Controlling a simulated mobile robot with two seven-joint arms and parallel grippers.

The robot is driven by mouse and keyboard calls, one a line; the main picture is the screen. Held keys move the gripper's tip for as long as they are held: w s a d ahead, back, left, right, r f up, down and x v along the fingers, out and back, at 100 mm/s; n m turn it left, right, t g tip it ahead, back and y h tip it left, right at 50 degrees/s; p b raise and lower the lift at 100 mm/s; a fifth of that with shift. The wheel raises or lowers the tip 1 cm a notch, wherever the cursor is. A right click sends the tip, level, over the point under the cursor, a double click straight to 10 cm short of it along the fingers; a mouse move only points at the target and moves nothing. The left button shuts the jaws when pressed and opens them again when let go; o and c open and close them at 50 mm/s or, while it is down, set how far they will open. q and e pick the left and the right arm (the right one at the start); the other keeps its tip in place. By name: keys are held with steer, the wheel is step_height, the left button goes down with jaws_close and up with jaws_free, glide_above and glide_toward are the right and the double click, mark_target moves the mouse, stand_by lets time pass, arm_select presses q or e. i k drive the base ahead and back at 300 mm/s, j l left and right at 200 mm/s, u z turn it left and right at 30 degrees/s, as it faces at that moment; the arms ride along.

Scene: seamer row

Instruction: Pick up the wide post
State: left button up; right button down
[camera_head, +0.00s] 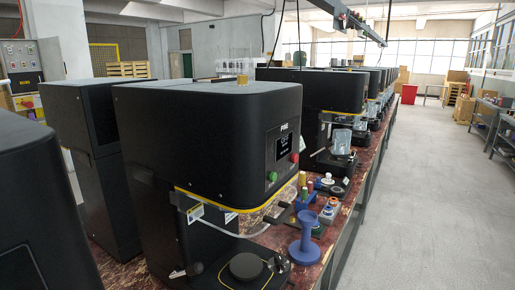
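A blue spool-shaped post (306,236) with a wide round base and a flared top stands upright on the worn, dark red bench (253,235), near its front edge. It looks like the widest post in view, but I cannot be sure it is the one named. Neither of my grippers is in view.
A large black seamer (215,130) with a yellow lower edge stands left of the blue post, its round black plate (246,267) below. Small round parts (328,212) sit behind the post. More seamers (315,92) line the bench. The grey floor (426,190) to the right is open.

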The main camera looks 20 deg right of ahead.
mark_target(304, 252)
steer(key=l, duration=0.5)
steer(key=k+l+z, duration=0.1)
steer(key=l, duration=0.4)
steer(key=i+l+u, duration=0.1)
steer(key=l, duration=0.25)
steer(key=i+l+u, duration=0.15)
steer(key=l, duration=0.2)
steer(key=i+l+u, duration=0.1)
steer(key=l, duration=0.25)
steer(key=i+l+u, duration=0.1)
steer(key=l, duration=0.3)
steer(key=i+l+u, duration=0.15)
steer(key=l, duration=0.25)
steer(key=i, duration=0.1)
